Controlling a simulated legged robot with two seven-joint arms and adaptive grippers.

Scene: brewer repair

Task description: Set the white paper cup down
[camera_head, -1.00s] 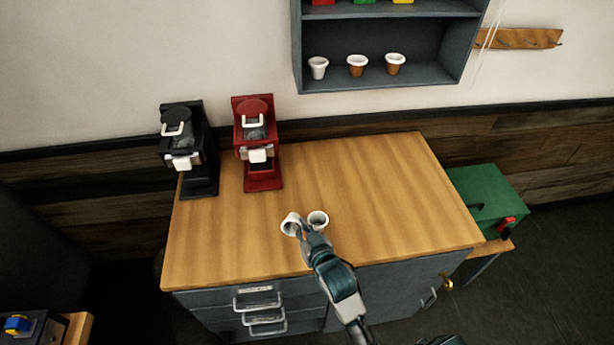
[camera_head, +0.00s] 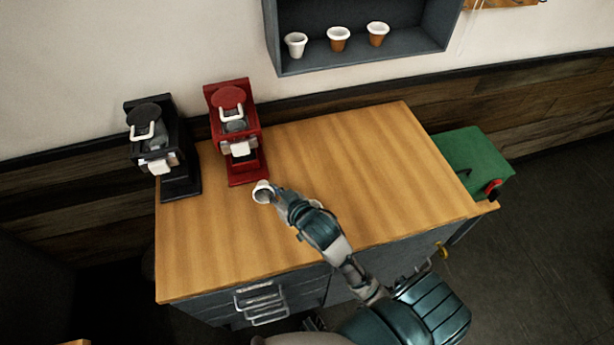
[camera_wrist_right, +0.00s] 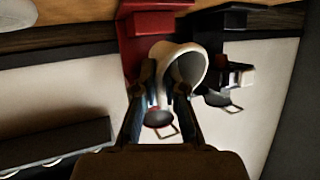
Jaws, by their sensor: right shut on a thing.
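The white paper cup (camera_head: 263,193) is at the tip of my right gripper (camera_head: 276,194), in front of the red brewer (camera_head: 235,135) over the wooden counter (camera_head: 350,165). In the right wrist view the cup (camera_wrist_right: 184,70) sits between the two fingers of my right gripper (camera_wrist_right: 165,90), which are shut on it. Its open mouth shows to the right there. I cannot tell whether its base touches the counter. My left gripper is not in view.
The black brewer (camera_head: 160,150) stands left of the red one. Several small cups, one being a white cup (camera_head: 296,44), stand on the wall shelf (camera_head: 360,60). A green box (camera_head: 470,160) is beyond the counter's right edge. The counter's right half is clear.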

